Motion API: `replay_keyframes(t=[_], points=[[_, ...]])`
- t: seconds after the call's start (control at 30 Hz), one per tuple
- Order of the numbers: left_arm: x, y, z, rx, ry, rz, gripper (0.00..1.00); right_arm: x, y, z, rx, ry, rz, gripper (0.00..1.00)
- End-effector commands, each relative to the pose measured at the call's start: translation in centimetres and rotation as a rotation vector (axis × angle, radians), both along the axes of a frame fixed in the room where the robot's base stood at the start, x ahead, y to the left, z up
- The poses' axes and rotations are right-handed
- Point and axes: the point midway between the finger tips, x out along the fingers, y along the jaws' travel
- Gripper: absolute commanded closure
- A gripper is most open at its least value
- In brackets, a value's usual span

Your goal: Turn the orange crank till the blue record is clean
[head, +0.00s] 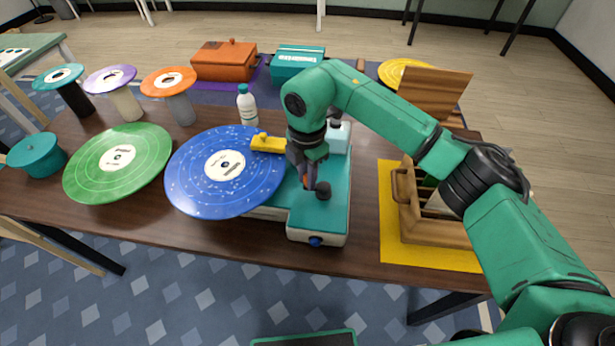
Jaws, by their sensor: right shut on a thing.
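The blue record (205,190) lies flat on the teal and white cleaning machine (318,222), reaching out past its left side. White specks are scattered over the record's blue surface around its white label. A yellow arm piece (268,144) reaches over the record's right edge. My right gripper (312,182) points down over the machine's top and is shut on the orange crank (305,182), of which only a small orange bit shows. The gripper and wrist hide most of the crank. My left gripper is out of view.
A green record (118,160) lies left of the blue one. A wooden crate (430,228) on a yellow mat (388,212) is at the right, under my right arm.

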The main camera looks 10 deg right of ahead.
Motion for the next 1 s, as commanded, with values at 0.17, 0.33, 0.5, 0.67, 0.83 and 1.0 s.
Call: replay_keyframes(t=[0.17,0.33,0.5,0.67,0.83,1.0], points=[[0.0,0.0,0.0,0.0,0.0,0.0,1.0,0.1,0.0,0.2,0.002,-0.005,-0.007,1.0],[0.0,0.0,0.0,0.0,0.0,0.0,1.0,0.1,0.0,0.2,0.002,-0.005,-0.006,1.0],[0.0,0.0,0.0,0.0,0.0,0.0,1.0,0.1,0.0,0.2,0.001,-0.004,-0.006,0.46],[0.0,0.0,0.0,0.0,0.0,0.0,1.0,0.1,0.0,0.1,0.0,-0.002,-0.006,0.46],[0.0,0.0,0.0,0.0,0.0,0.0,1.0,0.1,0.0,0.2,0.0,-0.002,-0.006,0.46],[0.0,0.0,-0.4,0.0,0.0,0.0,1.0,0.1,0.1,2.0,0.001,-0.004,-0.005,0.46]])
